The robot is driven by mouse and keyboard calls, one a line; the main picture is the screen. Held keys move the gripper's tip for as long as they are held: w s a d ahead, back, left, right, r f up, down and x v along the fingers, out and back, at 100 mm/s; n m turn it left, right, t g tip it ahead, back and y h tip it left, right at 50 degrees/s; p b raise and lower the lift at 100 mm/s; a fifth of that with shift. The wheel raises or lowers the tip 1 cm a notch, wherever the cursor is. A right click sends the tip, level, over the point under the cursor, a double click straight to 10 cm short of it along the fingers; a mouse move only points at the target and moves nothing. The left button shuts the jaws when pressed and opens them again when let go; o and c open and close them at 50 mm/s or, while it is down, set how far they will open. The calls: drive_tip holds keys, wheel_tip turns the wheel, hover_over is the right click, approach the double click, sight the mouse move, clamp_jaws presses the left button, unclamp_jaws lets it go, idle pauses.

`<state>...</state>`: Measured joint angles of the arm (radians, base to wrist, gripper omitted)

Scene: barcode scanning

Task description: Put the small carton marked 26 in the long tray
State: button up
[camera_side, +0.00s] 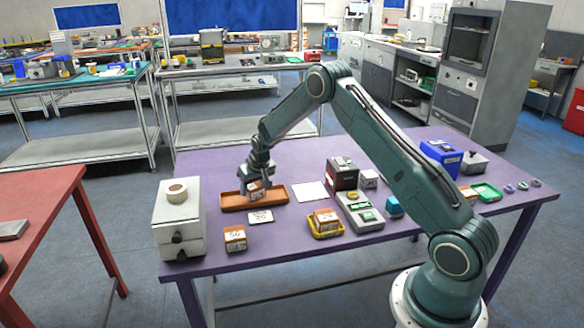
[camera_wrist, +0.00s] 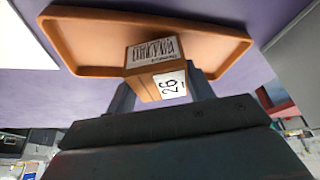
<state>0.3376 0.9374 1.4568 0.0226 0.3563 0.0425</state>
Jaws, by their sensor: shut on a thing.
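The small carton marked 26 (camera_wrist: 155,62) is brown with a white label and a barcode face in the wrist view. My gripper (camera_wrist: 163,92) is shut on it, with one dark finger on each side. The long tray (camera_wrist: 85,43) is orange-brown with a low rim, and the carton shows over its middle. In the side view the carton (camera_side: 254,188) and my gripper (camera_side: 256,184) are at the tray (camera_side: 232,202). I cannot tell whether the carton touches the tray floor.
A white card marked 26 (camera_side: 260,216) lies in front of the tray. Another carton (camera_side: 235,238) stands at the front left, and a yellow tray (camera_side: 326,231) holds a carton. A white drawer unit (camera_side: 178,222) is at left. A white sheet (camera_side: 311,192) lies right of the tray.

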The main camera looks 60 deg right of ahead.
drive_tip(key=shift+f, duration=0.65)
drive_tip(key=shift+f, duration=0.15)
drive_tip(key=o, duration=1)
drive_tip(key=shift+o, duration=0.2)
drive_tip(key=v, duration=1.2)
drive_tip(key=shift+s, duration=0.1)
